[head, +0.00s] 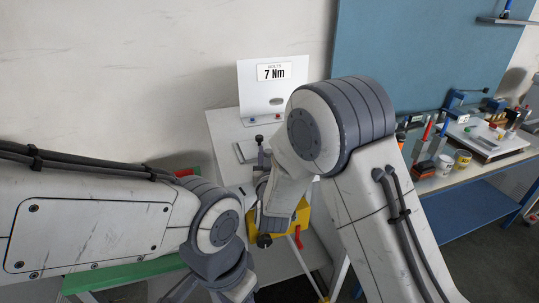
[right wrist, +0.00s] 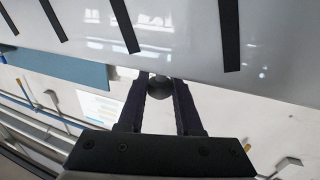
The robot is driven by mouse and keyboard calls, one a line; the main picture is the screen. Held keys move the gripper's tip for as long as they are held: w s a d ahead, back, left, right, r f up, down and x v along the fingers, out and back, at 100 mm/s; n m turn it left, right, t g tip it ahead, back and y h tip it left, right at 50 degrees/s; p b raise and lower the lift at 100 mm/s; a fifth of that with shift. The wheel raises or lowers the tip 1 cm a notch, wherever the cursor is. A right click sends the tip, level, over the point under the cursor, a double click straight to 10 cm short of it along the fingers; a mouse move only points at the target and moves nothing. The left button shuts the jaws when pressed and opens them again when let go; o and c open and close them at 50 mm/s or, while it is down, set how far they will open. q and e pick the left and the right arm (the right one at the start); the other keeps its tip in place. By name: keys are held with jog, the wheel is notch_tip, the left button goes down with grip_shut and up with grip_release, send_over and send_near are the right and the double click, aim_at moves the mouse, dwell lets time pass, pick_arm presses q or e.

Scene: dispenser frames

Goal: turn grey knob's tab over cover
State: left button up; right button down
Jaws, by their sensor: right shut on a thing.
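My right gripper (head: 261,150) is in front of the white dispenser stand, partly hidden by my own right arm. In the right wrist view its two dark fingers (right wrist: 159,95) are shut on a dark round knob (right wrist: 159,88), held between the fingertips. A dark knob end (head: 259,139) also shows at the fingertips in the head view. The knob's tab and the cover cannot be made out clearly. A large glossy pale surface with dark slots (right wrist: 180,40) lies just beyond the fingers. My left arm bends down at the lower left; its fingers do not show.
A white upright panel (head: 246,85) carries a "7 Nm" sign (head: 274,72). A yellow part (head: 284,226) and a green bar (head: 125,275) are below my arms. A workbench (head: 460,180) with tools and cups stands at the right, by a blue wall board (head: 430,50).

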jog(key=shift+r, duration=0.1)
jog(key=c, duration=0.6)
grip_release()
jog(key=shift+s, duration=0.35)
jog(key=s+b, duration=0.2)
jog(key=s, duration=0.3)
jog(key=s+b, duration=0.2)
jog(key=s, duration=0.2)
jog(key=shift+s+d, duration=0.2)
jog(key=shift+s, duration=0.2)
